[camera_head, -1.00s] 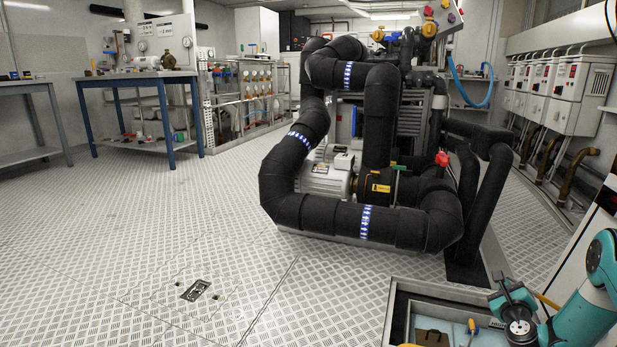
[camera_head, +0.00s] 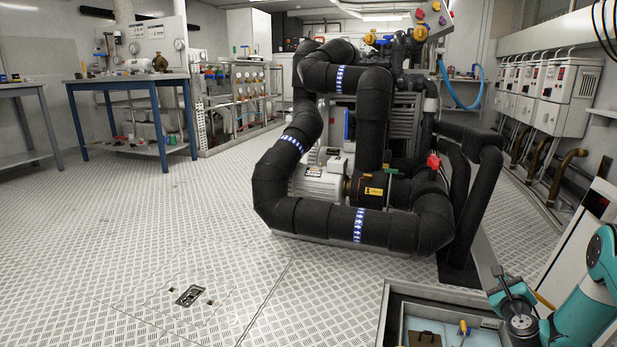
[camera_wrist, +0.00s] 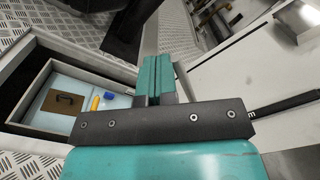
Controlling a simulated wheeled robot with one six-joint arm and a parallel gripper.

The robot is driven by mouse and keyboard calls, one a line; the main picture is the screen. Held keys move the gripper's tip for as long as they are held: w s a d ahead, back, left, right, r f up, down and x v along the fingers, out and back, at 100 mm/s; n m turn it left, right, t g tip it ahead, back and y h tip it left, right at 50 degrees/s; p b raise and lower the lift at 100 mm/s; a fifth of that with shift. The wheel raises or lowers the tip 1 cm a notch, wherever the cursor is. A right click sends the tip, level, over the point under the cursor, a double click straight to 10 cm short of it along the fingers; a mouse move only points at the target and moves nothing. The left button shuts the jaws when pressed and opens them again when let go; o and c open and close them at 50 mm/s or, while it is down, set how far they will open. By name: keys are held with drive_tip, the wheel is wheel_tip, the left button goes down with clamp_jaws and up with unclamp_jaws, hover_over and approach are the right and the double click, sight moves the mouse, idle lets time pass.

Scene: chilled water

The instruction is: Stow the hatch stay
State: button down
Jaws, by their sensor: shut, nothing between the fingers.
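I cannot pick out the hatch stay with certainty. A grey-framed open recess (camera_head: 400,288) lies at the lower right, and it also shows at left in the wrist view (camera_wrist: 92,68). Inside are a pale blue surface, a brown plate with a black handle (camera_wrist: 66,104) and a small yellow-handled item (camera_wrist: 96,102). My gripper (camera_head: 499,274) is just right of the recess in the head view. In the wrist view its teal fingers (camera_wrist: 158,68) are together and empty. A thin dark rod (camera_wrist: 285,105) sticks out at right, and a thin yellow rod (camera_head: 544,299) shows behind my arm.
A pump with thick black pipes (camera_head: 358,222) stands beyond the recess. A small dark floor fitting (camera_head: 190,296) lies on the tread-plate floor, which is open to the left. Blue-legged workbench (camera_head: 130,82) at back left; a white cabinet (camera_head: 580,240) at right.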

drive_tip(key=shift+r, duration=0.15)
drive_tip(key=shift+s+d+r+p, duration=0.2)
drive_tip(key=shift+d+r+p, duration=0.25)
drive_tip(key=shift+r, duration=0.25)
drive_tip(key=shift+s+d+r+p, duration=0.15)
drive_tip(key=shift+d+r+p, duration=0.3)
drive_tip(key=shift+r, duration=0.25)
drive_tip(key=shift+s+d+r+p, duration=0.25)
drive_tip(key=shift+d+r+p, duration=0.25)
drive_tip(key=shift+r, duration=0.15)
drive_tip(key=shift+s+d+r+p, duration=0.2)
drive_tip(key=shift+d+r+p, duration=0.25)
drive_tip(key=shift+r, duration=0.3)
drive_tip(key=shift+s+d+r+p, duration=0.25)
drive_tip(key=shift+d+r+p, duration=0.1)
drive_tip(key=shift+d+r, duration=0.25)
drive_tip(key=shift+s+d+r+p, duration=0.2)
drive_tip(key=shift+d+r+p, duration=0.15)
drive_tip(key=shift+d+r, duration=0.2)
drive_tip(key=shift+d, duration=0.1)
